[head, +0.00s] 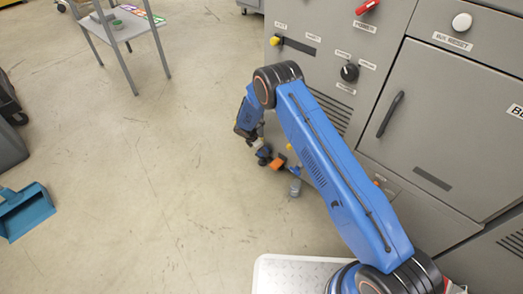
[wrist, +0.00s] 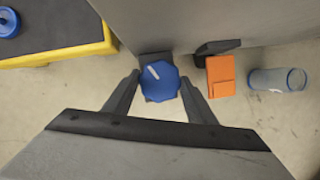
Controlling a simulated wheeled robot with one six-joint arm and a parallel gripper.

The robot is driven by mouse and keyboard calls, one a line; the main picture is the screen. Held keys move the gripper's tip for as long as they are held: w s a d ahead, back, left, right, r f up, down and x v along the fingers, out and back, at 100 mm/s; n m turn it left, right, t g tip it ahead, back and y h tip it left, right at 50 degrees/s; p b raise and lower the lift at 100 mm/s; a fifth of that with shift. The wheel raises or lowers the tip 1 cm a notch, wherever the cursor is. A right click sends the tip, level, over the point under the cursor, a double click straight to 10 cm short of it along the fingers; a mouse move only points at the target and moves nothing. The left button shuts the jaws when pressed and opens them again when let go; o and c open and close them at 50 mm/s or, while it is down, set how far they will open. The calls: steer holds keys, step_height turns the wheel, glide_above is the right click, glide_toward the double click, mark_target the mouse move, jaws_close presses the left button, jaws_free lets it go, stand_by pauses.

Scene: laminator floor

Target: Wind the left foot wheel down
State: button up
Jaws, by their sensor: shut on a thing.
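The blue foot wheel (wrist: 160,80) is a faceted knob with a white mark on its top, close to the base of the grey machine. In the wrist view, my gripper (wrist: 160,91) has one finger on each side of the wheel and is shut on it. The white mark points to the upper left. In the head view, my gripper (head: 263,154) is low near the floor beside the machine front, and my arm hides part of that area. The wheel's stem and foot are mostly hidden beneath it.
An orange block (wrist: 220,77) and a grey-blue cylinder (wrist: 278,80) are right of the wheel. A dark platform with a yellow edge (wrist: 75,56) lies left in the wrist view. A blue dustpan-like bin (head: 25,211) stands far left. The floor between is clear.

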steer(key=o, duration=1)
steer(key=shift+r, duration=0.1)
steer(key=v, duration=1.7)
steer(key=shift+d+r, duration=0.1)
steer(key=shift+r, duration=0.05)
